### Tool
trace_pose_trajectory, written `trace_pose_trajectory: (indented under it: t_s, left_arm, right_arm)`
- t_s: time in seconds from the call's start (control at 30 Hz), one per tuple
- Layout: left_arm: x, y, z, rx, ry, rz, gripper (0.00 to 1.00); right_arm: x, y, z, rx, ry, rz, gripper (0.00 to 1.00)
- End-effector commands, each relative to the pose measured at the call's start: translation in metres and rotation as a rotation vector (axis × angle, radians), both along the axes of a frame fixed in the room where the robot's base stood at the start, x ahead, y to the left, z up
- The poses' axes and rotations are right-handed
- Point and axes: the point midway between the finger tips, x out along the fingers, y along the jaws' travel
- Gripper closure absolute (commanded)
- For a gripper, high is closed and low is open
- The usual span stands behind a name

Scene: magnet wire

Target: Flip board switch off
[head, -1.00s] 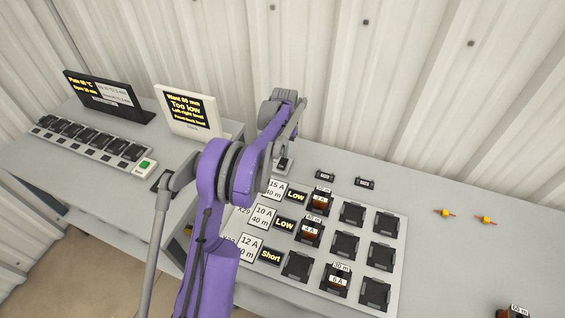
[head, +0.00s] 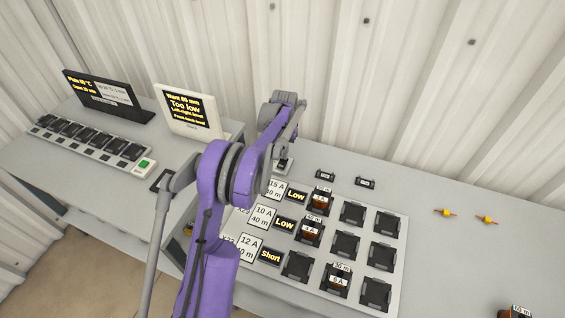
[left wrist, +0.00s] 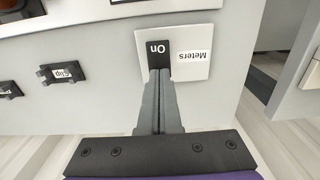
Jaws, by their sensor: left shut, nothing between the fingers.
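The board switch is a black rocker (left wrist: 159,51) on a white plate (left wrist: 190,68) labelled "Meters". In the left wrist view the rocker reads "On", seen upside down. My left gripper (left wrist: 159,75) is shut and empty, with its fingertips at the lower edge of the rocker; I cannot tell whether they press on it. The board's displays (head: 285,224) are lit and read "Low", "Low" and "Short". My right gripper is not in view.
Two small black clips (head: 325,175) lie behind the board, one also in the left wrist view (left wrist: 64,73). Two yellow-and-red parts (head: 445,212) lie at right. A white gauge screen (head: 190,113) and a row of black blocks (head: 92,140) stand at left.

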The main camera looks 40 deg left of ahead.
Motion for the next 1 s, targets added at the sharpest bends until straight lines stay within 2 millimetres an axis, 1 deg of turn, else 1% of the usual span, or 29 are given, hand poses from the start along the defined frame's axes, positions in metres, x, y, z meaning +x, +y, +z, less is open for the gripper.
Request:
trace_pose_trajectory:
  t_s: [0.47, 0.57, 0.77, 1.0]
  left_arm:
    - [0.000, 0.000, -0.008, 0.000, 0.000, 0.000, 1.00]
    - [0.000, 0.000, -0.007, 0.000, 0.000, 0.000, 1.00]
    - [0.000, 0.000, 0.003, 0.000, 0.000, 0.000, 1.00]
    - [0.000, 0.000, 0.023, 0.000, -0.001, 0.000, 1.00]
  right_arm:
    - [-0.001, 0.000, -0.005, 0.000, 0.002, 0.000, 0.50]
    - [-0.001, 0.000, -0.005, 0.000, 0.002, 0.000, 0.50]
    - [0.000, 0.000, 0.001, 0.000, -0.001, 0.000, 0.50]
    - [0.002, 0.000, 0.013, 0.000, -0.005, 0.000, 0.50]
